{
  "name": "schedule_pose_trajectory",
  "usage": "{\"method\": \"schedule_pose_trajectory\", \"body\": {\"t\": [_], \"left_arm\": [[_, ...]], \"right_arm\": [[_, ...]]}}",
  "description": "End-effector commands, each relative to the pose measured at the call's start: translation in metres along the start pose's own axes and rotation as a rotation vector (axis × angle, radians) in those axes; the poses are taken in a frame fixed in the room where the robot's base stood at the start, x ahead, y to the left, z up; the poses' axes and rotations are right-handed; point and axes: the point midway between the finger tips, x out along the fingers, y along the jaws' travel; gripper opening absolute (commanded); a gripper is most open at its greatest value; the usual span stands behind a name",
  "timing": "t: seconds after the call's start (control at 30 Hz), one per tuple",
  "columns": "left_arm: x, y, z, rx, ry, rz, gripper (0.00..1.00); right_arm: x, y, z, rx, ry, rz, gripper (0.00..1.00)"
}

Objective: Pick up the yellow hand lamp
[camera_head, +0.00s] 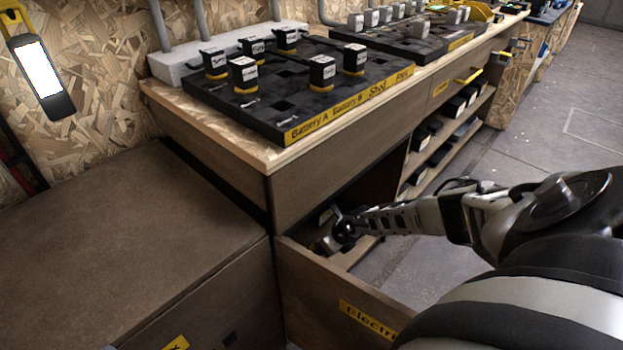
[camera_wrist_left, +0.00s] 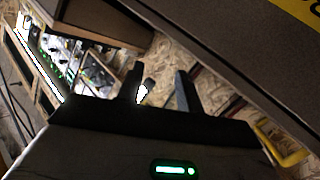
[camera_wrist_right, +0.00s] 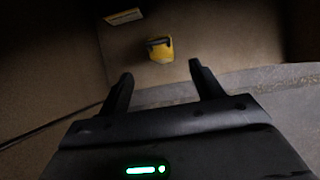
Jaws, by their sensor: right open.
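A hand lamp (camera_head: 40,80) hangs on the chipboard wall at the far left of the head view. It has a dark body, a lit white panel and a yellow upper part. In the right wrist view, a small yellow thing with a dark handle (camera_wrist_right: 160,50) lies beyond the fingertips; I cannot tell for sure what it is. My right gripper (camera_wrist_right: 160,80) is open and empty, apart from it. My left gripper (camera_wrist_left: 160,82) is open and empty, outside the head view.
A brown cabinet top (camera_head: 110,235) at left is clear. Concrete floor (camera_head: 560,120) is free at the right.

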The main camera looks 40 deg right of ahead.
Motion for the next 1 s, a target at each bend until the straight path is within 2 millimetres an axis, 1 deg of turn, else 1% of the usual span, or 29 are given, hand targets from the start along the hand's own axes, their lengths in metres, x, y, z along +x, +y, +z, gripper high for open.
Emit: {"method": "schedule_pose_trajectory", "body": {"t": [0.03, 0.1, 0.23, 0.43, 0.57, 0.67, 0.8, 0.9, 1.0], "left_arm": [[0.003, -0.001, 0.006, -0.033, 0.027, 0.022, 0.36], [0.004, 0.002, -0.001, -0.049, 0.069, 0.047, 0.36], [0.005, 0.006, -0.011, -0.065, 0.123, 0.078, 0.36], [0.006, 0.007, -0.019, -0.051, 0.166, 0.094, 0.36], [0.01, 0.006, -0.038, 0.074, 0.285, 0.111, 0.36], [0.009, 0.009, -0.058, 0.209, 0.419, 0.132, 0.36], [0.002, 0.021, -0.085, 0.401, 0.615, 0.169, 0.36], [-0.006, 0.03, -0.098, 0.513, 0.728, 0.194, 0.36], [-0.013, 0.038, -0.105, 0.584, 0.801, 0.212, 0.36]], "right_arm": [[0.017, 0.001, -0.003, 0.0, -0.002, 0.001, 0.65], [0.025, 0.0, -0.003, 0.001, -0.001, 0.0, 0.65], [0.035, 0.0, -0.001, 0.001, -0.001, 0.001, 0.65], [0.039, 0.0, 0.0, 0.001, -0.001, 0.001, 0.65], [0.051, 0.0, 0.0, 0.001, -0.001, 0.001, 0.65], [0.062, -0.001, 0.002, 0.001, -0.002, 0.001, 0.65], [0.076, -0.001, 0.003, 0.001, -0.001, 0.0, 0.65], [0.084, -0.001, 0.004, 0.002, -0.002, 0.001, 0.65], [0.087, -0.001, 0.004, 0.003, 0.0, 0.0, 0.65]]}}
